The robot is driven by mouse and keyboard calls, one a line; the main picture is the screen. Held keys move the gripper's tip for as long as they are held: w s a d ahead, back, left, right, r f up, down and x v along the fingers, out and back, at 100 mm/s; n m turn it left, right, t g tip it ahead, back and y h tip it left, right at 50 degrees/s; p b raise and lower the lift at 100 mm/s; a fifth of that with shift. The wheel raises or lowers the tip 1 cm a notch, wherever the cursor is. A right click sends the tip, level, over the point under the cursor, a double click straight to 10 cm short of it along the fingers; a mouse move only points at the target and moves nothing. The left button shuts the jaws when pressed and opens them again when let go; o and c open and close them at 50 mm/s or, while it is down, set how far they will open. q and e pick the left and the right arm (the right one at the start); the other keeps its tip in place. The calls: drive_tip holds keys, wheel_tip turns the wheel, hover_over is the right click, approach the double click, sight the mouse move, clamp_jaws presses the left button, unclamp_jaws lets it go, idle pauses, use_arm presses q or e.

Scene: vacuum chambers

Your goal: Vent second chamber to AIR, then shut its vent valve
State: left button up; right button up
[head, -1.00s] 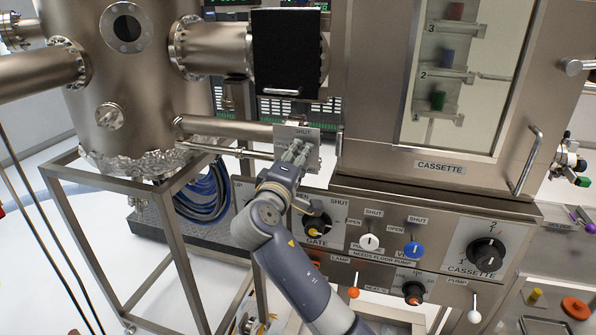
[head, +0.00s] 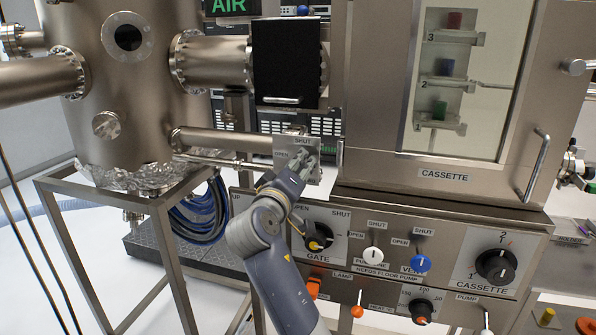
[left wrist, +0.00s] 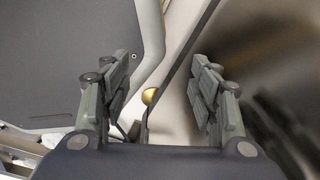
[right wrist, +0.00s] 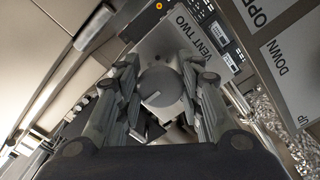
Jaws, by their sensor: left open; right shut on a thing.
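My right gripper (head: 304,160) is shut on a round grey knob (right wrist: 161,86) with a line on its face. Its plate (head: 287,153) reads SHUT at the top and OPEN at the left in the head view, and VENT TWO (right wrist: 221,54) in the right wrist view. The fingers hide much of the knob in the head view, so its exact setting is unclear. A sign (head: 229,5) at the top reads AIR in green. My left gripper (left wrist: 158,85) is open and empty in the left wrist view; the head view does not show it.
A steel cylindrical chamber (head: 75,110) stands at left and a windowed cassette chamber (head: 370,110) at right. The panel below holds a GATE knob (head: 318,236), white and blue (head: 421,263) levers and a CASSETTE dial (head: 495,265). A metal frame (head: 150,208) stands left of my arm.

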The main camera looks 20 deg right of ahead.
drive_tip(key=o, duration=1.1)
